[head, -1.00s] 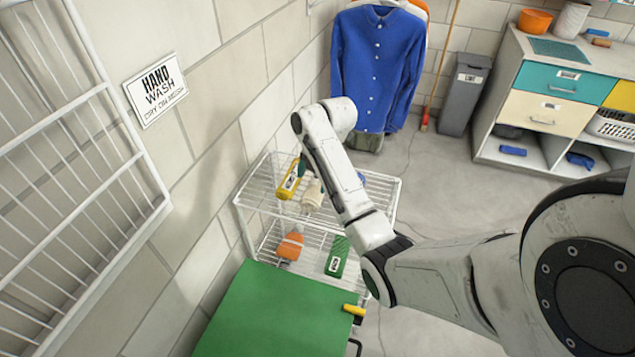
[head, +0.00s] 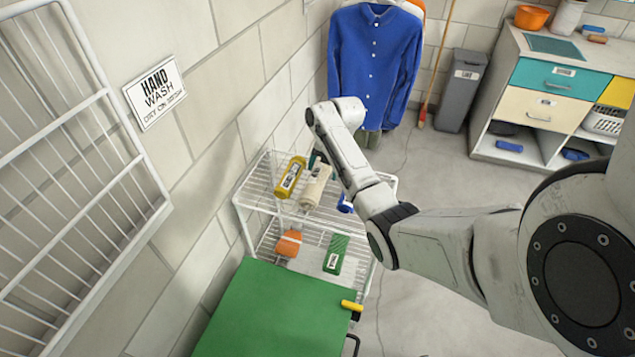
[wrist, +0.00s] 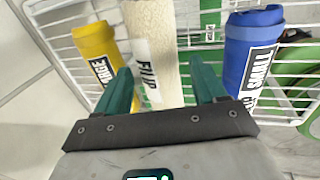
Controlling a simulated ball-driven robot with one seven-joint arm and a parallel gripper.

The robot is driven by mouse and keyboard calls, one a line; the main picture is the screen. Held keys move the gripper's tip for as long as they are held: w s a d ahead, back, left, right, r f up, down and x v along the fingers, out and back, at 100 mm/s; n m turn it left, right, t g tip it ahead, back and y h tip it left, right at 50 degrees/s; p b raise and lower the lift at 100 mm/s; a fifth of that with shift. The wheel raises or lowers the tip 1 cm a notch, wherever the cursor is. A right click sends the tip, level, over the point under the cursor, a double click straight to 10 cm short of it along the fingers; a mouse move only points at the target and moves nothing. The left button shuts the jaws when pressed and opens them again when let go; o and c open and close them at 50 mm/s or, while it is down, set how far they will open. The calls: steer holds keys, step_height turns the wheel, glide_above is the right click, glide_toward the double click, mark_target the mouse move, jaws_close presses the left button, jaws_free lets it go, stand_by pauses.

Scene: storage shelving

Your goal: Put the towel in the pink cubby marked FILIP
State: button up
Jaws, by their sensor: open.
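A cream rolled towel (head: 316,188) lies on the top shelf of the white wire rack, between a yellow roll and a blue roll. In the wrist view the cream towel (wrist: 152,45) has a white label reading FILIP. My gripper (wrist: 162,72) has its two teal fingers apart, one on each side of the towel in the picture. I cannot tell whether they touch it. In the head view the gripper (head: 318,160) is at the towel's far end, partly hidden by my wrist. No pink cubby shows in either view.
The yellow roll (wrist: 97,50) and the blue roll (wrist: 250,55) flank the towel closely. The wire rack (head: 262,208) has orange and green items on its lower shelf. A green surface (head: 270,315) stands in front. A drawer cabinet (head: 545,110) is at back right.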

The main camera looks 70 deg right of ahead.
mark_target(322, 172)
steer(key=shift+x, duration=1.65)
steer(key=shift+c, duration=0.3)
steer(key=c, duration=0.8)
steer(key=shift+d, duration=0.1)
steer(key=shift+c, duration=0.5)
steer(key=shift+r, duration=0.1)
